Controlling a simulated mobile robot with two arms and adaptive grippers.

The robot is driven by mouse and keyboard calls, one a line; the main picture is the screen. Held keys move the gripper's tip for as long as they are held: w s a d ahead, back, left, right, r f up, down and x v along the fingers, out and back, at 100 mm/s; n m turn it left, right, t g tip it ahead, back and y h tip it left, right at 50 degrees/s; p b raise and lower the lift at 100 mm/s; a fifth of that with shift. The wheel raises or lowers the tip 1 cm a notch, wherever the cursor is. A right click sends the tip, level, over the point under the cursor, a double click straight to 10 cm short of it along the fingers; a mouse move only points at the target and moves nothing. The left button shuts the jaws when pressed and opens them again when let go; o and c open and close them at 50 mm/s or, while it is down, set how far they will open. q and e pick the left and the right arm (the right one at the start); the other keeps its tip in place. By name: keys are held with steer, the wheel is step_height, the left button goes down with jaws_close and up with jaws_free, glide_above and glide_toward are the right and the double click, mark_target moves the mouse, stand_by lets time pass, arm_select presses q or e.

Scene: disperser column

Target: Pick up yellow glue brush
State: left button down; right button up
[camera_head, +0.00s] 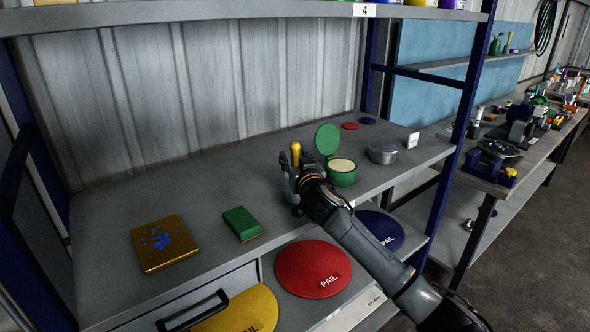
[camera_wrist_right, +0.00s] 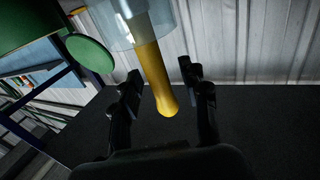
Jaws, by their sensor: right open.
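The yellow glue brush shows as a yellow handle (camera_head: 295,151) standing upright on the shelf at the middle of the head view. In the right wrist view the yellow handle (camera_wrist_right: 152,72) comes out of a clear pale-blue container (camera_wrist_right: 128,22); the brush's other end is hidden. My right gripper (camera_head: 294,168) is at the handle, and its wrist hides the container's lower part in the head view. In the right wrist view the right gripper (camera_wrist_right: 160,76) is open, with one finger on each side of the handle and visible gaps. My left gripper is not in view.
A green pot (camera_head: 342,178) with a raised green lid (camera_head: 327,139) stands close right of my gripper. A grey tin (camera_head: 383,153) is farther right. A green-topped block (camera_head: 242,222) and a yellow block (camera_head: 164,242) lie left. The shelf's back left is clear.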

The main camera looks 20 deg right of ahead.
steer(key=shift+c, duration=0.2)
jaws_close()
